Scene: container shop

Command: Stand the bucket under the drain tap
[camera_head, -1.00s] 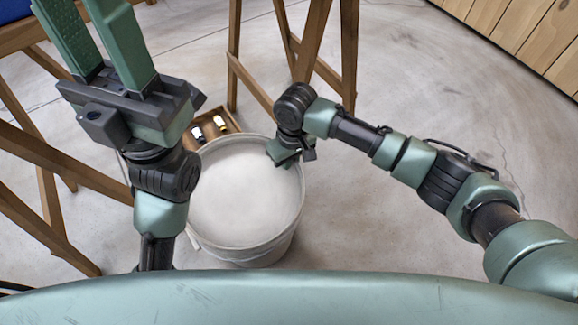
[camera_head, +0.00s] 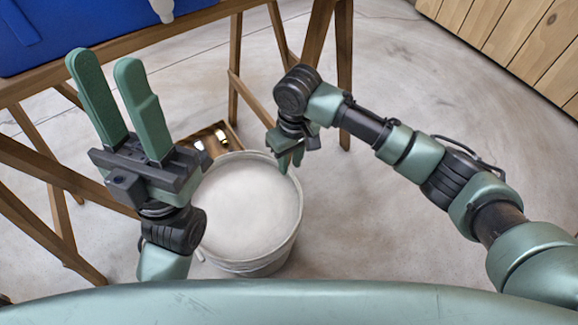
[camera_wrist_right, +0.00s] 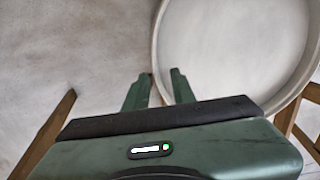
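The pale bucket (camera_head: 255,268) stands upright on the floor; its inside looks white. A blue tank (camera_head: 60,35) rests on a wooden stand at the upper left. A whitish fitting, apparently the drain tap (camera_head: 162,9), hangs at its front, cut off by the top of the picture. My left gripper (camera_head: 104,62) is open and empty, left of the bucket, fingers pointing up in the picture. My right gripper (camera_head: 291,160) is at the bucket's upper right rim, fingers apart. In the right wrist view, the rim passes between its fingers (camera_wrist_right: 157,82); contact cannot be told.
A small wooden tray (camera_head: 213,133) lies on the floor behind the bucket, partly hidden. Stand legs (camera_head: 236,75) rise beyond it, and more timber (camera_head: 40,165) is at the left. A plank wall (camera_head: 525,45) is at the far right. The floor at right is clear.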

